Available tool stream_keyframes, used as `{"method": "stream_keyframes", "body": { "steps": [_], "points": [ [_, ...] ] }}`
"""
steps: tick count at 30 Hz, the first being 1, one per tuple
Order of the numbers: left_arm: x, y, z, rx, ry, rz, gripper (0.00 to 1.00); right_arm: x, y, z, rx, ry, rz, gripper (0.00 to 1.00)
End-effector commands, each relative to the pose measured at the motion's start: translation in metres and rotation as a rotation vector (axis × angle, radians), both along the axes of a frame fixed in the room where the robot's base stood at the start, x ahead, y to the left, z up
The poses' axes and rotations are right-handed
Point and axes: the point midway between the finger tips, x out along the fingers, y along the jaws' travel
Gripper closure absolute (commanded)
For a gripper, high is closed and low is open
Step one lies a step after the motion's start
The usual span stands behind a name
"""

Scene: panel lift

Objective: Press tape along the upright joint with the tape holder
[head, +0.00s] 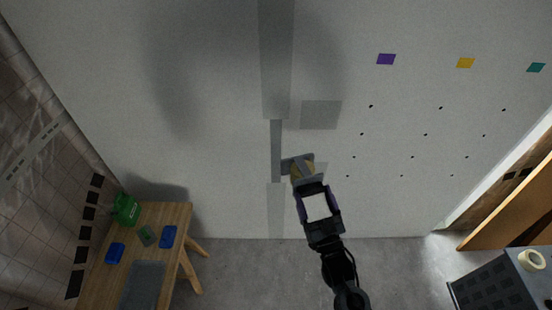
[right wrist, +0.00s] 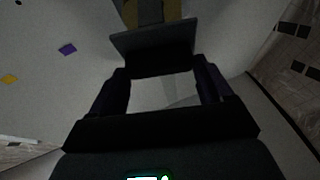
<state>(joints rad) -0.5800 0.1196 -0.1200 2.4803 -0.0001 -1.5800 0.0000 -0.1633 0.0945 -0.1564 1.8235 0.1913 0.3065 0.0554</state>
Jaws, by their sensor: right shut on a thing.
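The upright joint (head: 276,150) runs down the pale wall as a narrow, darker grey strip. A wider grey band (head: 276,60) covers the line above it, and a paler band (head: 276,210) runs below it to the floor. My right gripper (head: 305,181) is shut on the tape holder (head: 301,167), which has a grey plate and a yellowish roll. The holder is just right of the joint; I cannot tell whether it touches the wall. In the right wrist view the holder's dark plate (right wrist: 152,47) lies across the fingertips. My left gripper is not in view.
A wooden bench (head: 175,215) with a green container (head: 126,209) and blue items stands at lower left. A dark cabinet (head: 500,287) with a cream tape roll (head: 532,259) stands at lower right. A grey square (head: 320,114) marks the wall right of the joint.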

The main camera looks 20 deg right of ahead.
Motion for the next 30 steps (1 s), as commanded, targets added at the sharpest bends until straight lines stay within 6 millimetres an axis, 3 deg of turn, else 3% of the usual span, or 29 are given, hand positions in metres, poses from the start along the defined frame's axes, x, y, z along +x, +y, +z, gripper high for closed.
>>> {"method": "stream_keyframes", "body": {
  "steps": [6,17,30],
  "points": [
    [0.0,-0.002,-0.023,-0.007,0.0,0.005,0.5,0.001,0.0,-0.03,0.001,-0.004,0.0,0.63],
    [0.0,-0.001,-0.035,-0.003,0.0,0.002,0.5,0.002,0.0,-0.047,0.001,-0.004,0.0,0.63],
    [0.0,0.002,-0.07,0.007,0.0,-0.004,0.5,0.003,-0.001,-0.095,0.001,-0.004,0.0,0.63]
  ]
}}
